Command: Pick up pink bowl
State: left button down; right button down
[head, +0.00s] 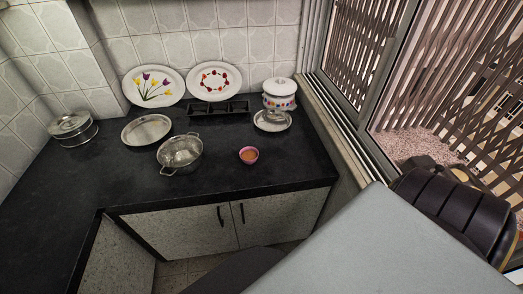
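The small pink bowl (249,157) stands upright on the dark countertop (235,182), a little back from its front edge. Its inside looks orange-brown; I cannot tell whether that is contents or its lining. Nothing touches the bowl. Neither of my grippers shows in the head view.
A steel colander (180,152) with handles stands left of the bowl. Behind are a steel plate (147,130), a black rack (218,108), two decorated platters and a lidded white pot (280,102) by another plate. A lidded steel pot (73,128) is far left. Counter right of the bowl is clear.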

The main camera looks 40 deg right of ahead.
aim_at(250, 155)
jog(key=z, duration=1.05)
